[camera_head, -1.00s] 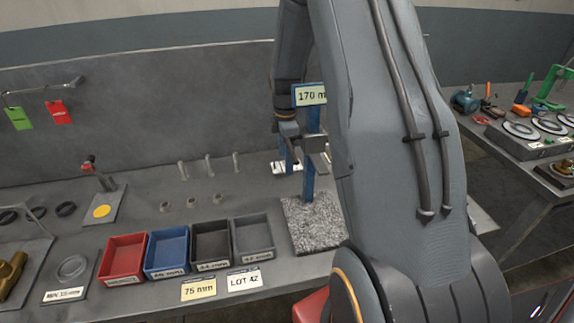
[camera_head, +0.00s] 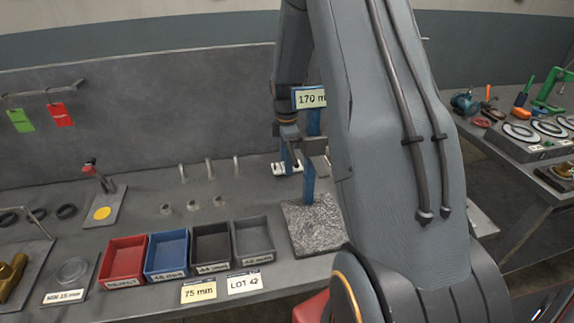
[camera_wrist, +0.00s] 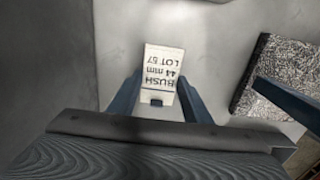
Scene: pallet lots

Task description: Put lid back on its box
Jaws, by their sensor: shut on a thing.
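My gripper (camera_wrist: 158,84) points down over the grey bench, its two dark fingers shut on a white piece (camera_wrist: 163,70) lettered BUSH LOT 57 44 mm. A small dark spot shows at the piece's near edge. I cannot tell whether the lettered piece is the lid or a tag. I cannot make out a closed box or a separate lid.
A speckled stone block (camera_head: 316,228) with a blue post (camera_head: 309,184) stands close to the right of my gripper. Open red (camera_head: 124,262), blue (camera_head: 167,252), black (camera_head: 211,246) and grey (camera_head: 254,239) bins line the front. Small pegs and rings stand further back.

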